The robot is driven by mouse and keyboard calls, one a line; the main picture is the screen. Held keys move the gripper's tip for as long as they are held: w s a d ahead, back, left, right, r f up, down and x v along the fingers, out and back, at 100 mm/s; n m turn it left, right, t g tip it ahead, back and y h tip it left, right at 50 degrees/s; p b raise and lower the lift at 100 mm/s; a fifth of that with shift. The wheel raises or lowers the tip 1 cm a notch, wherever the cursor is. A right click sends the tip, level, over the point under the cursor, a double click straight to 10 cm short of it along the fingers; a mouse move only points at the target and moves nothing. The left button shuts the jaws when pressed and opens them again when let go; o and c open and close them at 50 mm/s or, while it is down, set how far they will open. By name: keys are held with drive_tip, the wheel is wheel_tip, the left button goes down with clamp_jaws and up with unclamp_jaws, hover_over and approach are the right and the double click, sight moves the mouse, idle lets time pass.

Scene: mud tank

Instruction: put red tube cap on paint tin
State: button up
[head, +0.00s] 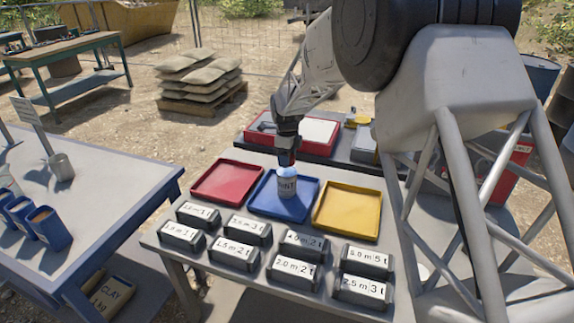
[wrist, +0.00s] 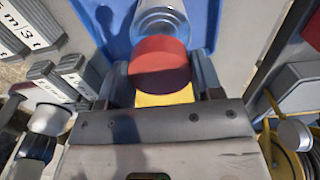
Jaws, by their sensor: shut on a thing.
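The red tube cap (wrist: 158,62) sits between the two fingers of my gripper (wrist: 160,82) in the wrist view. My gripper is shut on it. Whether the cap touches the tin cannot be told.
A red tray (head: 226,182) lies left of the blue tray and a yellow tray (head: 347,211) right of it. Several dark labelled blocks (head: 234,255) fill the table's front. Behind stands a red bin with a pale inside (head: 318,131). Another table (head: 90,200) is at left.

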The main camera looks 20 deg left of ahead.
sight(287, 171)
drive_tip(key=shift+f, duration=0.1)
idle(0.3)
drive_tip(key=shift+f, duration=1.65)
drive_tip(key=shift+f, duration=0.15)
drive_tip(key=o, duration=0.9)
drive_tip(key=shift+r, duration=6.15)
